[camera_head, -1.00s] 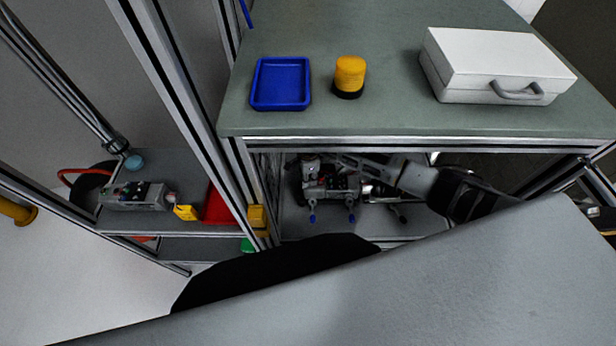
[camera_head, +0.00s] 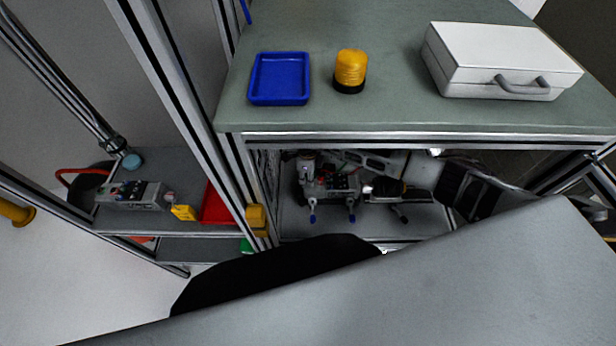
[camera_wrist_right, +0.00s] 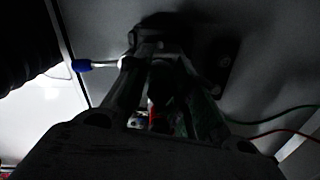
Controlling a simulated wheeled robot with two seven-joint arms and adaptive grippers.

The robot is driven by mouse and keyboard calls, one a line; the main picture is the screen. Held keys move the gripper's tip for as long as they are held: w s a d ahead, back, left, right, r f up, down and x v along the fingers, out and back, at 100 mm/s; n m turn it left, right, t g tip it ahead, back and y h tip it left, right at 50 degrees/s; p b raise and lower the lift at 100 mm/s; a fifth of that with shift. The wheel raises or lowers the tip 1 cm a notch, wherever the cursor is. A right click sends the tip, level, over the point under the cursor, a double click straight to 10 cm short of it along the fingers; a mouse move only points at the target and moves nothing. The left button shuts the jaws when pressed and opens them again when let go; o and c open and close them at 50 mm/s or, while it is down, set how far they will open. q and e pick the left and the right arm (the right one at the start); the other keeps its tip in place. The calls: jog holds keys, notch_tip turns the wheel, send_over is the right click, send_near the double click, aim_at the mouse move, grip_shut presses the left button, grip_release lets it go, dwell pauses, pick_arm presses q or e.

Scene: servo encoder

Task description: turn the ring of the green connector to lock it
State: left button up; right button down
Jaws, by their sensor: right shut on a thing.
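My right gripper (camera_head: 378,188) reaches in from the right under the workbench top, beside the grey device (camera_head: 337,183) with blue-tipped levers. In the dark right wrist view its two fingers (camera_wrist_right: 160,55) come together around a dark round part, the ring of the connector (camera_wrist_right: 160,38). The shade hides the connector's green colour, and the fingers cover most of the ring. How far the ring is turned cannot be made out. A blue-tipped lever (camera_wrist_right: 82,65) shows left of the fingers. My left gripper is not in view.
The workbench top (camera_head: 400,115) roofs the space around the right gripper. On it are a blue tray (camera_head: 279,78), a yellow-capped item (camera_head: 350,70) and a white case (camera_head: 500,62). Frame posts and a side shelf (camera_head: 150,222) stand left. Thin cables (camera_wrist_right: 270,115) run right of the fingers.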

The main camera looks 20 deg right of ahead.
jog(key=shift+m, duration=0.5)
jog(key=c, duration=1.2)
grip_release()
jog(key=shift+o, duration=0.2)
notch_tip(320, 180, up, 12)
